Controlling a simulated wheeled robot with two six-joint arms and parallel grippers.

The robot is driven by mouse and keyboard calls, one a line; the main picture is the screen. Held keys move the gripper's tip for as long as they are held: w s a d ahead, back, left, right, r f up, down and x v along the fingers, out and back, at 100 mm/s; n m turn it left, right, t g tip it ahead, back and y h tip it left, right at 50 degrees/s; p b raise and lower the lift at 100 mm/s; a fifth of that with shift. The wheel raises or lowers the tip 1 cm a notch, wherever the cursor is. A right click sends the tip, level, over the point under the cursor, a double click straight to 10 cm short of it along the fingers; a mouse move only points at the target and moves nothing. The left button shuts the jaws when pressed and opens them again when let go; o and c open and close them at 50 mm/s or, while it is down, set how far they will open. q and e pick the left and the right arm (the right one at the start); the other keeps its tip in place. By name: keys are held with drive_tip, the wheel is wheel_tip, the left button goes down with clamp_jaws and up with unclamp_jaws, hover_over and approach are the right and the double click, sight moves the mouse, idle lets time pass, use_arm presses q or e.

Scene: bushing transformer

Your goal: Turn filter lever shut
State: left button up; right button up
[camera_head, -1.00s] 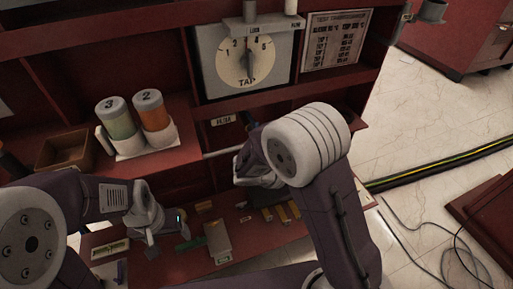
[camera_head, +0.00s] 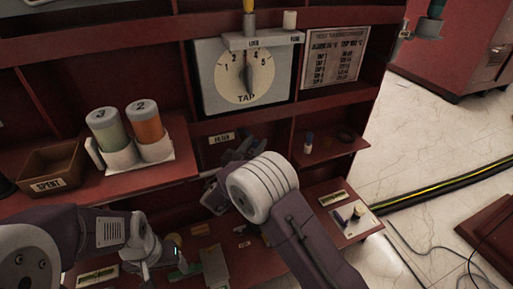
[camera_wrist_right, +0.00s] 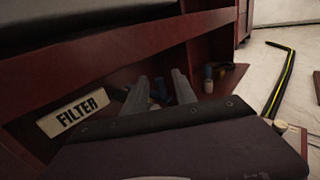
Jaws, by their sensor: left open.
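The white FILTER label (camera_head: 221,138) is on the red cabinet below the TAP dial; it is large in the right wrist view (camera_wrist_right: 73,113). The filter lever cannot be clearly made out; dark parts beside the label are partly hidden by my right gripper. My right gripper (camera_head: 240,148) is just right of and below the label. In the right wrist view its two fingers (camera_wrist_right: 160,80) stand apart, with a small blue piece (camera_wrist_right: 162,88) showing between or behind them. My left gripper (camera_head: 175,253) is open and empty over the lower shelf, well away from the label.
The TAP dial (camera_head: 243,75) is above. Two numbered canisters (camera_head: 127,138) and a SPENT bin (camera_head: 50,168) stand on the left shelf. A small blue-capped bottle (camera_head: 309,143) stands in the right compartment. Small parts lie on the lower shelf. A hose (camera_head: 440,188) lies on the floor.

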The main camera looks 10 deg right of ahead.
drive_tip(key=shift+w+d, duration=0.2)
drive_tip(key=shift+w, duration=0.1)
drive_tip(key=shift+c, duration=0.3)
clamp_jaws()
idle(1.0)
